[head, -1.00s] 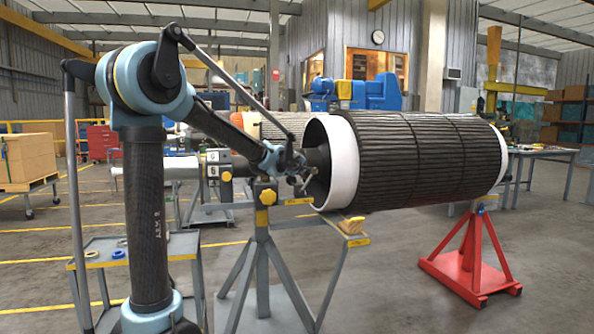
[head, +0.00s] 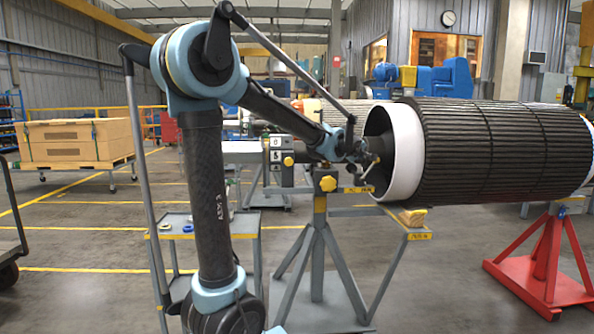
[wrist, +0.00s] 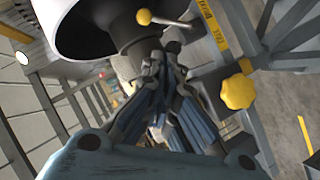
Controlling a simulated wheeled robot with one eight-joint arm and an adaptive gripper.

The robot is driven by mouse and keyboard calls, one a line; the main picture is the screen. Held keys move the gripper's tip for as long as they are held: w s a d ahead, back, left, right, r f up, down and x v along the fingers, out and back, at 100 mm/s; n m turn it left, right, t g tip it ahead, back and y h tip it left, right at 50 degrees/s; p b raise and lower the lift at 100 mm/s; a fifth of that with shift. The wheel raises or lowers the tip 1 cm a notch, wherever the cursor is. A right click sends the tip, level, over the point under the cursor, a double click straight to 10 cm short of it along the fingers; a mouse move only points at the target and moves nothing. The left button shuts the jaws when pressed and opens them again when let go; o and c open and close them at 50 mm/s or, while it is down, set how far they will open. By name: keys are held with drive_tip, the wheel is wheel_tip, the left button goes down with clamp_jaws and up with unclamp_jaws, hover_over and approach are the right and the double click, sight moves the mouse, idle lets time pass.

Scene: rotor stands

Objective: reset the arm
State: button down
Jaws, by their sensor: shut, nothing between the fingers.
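My gripper (head: 364,158) is shut and empty at the end of my outstretched arm, by the left end of the large dark ribbed rotor (head: 505,148). The rotor's white end ring (head: 405,152) is just right of it. In the wrist view the closed fingers (wrist: 160,68) point at a dark shaft (wrist: 138,38) below the white ring (wrist: 95,25). I cannot tell whether the fingertips touch it. The grey stand (head: 318,262) with a yellow knob (head: 328,183) is under the gripper. That knob shows close to the fingers in the wrist view (wrist: 238,92).
A red stand (head: 545,262) supports the rotor's right side. A small grey cart (head: 205,232) with rings on it stands behind my arm. A pallet trolley with boxes (head: 75,145) is at the left. The floor between them is open.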

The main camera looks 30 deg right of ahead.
drive_tip(key=w+a+f+y, duration=0.3)
drive_tip(key=w+a+f, duration=0.1)
drive_tip(key=a, duration=0.9)
drive_tip(key=w+a+f+n+t+y, duration=0.1)
drive_tip(key=w+a+f+y, duration=0.3)
drive_tip(key=a, duration=0.9)
drive_tip(key=w+a+f+y, duration=0.25)
drive_tip(key=w+a, duration=0.25)
drive_tip(key=a, duration=0.8)
drive_tip(key=s+a+f+g, duration=0.1)
drive_tip(key=a+f, duration=0.1)
drive_tip(key=a, duration=0.3)
drive_tip(key=s+a+f, duration=0.2)
drive_tip(key=a, duration=0.4)
drive_tip(key=s+a+f+g+y, duration=0.1)
drive_tip(key=s+a+f+g, duration=0.1)
drive_tip(key=s+a+f, duration=0.5)
drive_tip(key=s+a+f+g+y, duration=0.1)
drive_tip(key=s+a+f+g, duration=0.2)
drive_tip(key=s+a+f, duration=0.4)
drive_tip(key=s+a, duration=0.2)
drive_tip(key=s, duration=0.3)
drive_tip(key=shift+f+m, duration=0.3)
